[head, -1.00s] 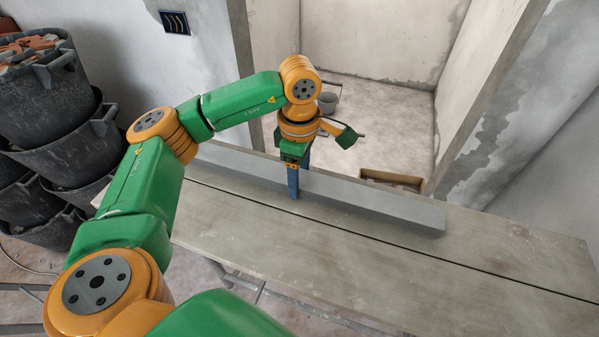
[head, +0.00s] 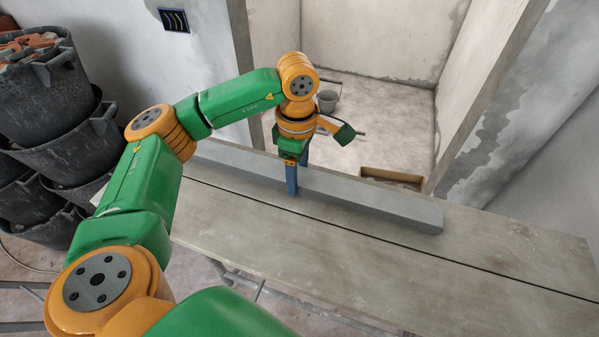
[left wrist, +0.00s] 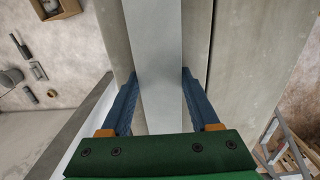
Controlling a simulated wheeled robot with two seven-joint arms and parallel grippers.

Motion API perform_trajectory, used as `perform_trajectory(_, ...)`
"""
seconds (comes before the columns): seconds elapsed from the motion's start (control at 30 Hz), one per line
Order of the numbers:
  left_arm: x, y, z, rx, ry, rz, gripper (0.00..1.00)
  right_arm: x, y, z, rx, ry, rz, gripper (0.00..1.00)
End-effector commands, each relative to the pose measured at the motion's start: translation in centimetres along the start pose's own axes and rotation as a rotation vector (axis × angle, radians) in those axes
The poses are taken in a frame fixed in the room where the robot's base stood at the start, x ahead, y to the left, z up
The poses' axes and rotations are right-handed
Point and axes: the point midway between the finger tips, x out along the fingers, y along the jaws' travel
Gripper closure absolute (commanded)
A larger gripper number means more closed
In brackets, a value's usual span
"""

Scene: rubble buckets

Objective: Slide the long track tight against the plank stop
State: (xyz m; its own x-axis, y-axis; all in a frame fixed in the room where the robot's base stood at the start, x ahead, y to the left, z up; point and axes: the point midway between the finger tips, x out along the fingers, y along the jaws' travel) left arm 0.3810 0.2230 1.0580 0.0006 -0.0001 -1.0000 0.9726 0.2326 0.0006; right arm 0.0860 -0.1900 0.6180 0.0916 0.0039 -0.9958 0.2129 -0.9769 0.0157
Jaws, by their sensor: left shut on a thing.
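The long track (head: 375,196) is a straight grey bar lying lengthwise along the far side of the plank-topped bench (head: 470,285). Its right end is in plain view, and its left part passes behind my arm. My left gripper (head: 292,190) points down over the track and is shut on it, one blue finger on its near side. The left wrist view shows the track (left wrist: 155,35) running between both fingers of the left gripper (left wrist: 161,75). I cannot make out a separate plank stop; the track's left end is hidden. My right gripper is not in view.
Stacked black rubble buckets (head: 75,150) stand at the left. A dark gap runs along the bench top in front of the track. The bench is clear at the right and front. Beyond it are a box (head: 392,178) and a small bucket (head: 327,101) on the floor.

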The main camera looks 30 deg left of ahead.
Motion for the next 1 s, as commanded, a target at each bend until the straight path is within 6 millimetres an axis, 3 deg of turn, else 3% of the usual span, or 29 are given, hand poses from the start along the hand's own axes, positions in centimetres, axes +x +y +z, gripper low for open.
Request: perform_trajectory(1.0, 0.2, 0.0, -3.2, -0.002, 0.004, -0.002, 1.00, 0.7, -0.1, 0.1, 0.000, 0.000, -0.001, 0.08)
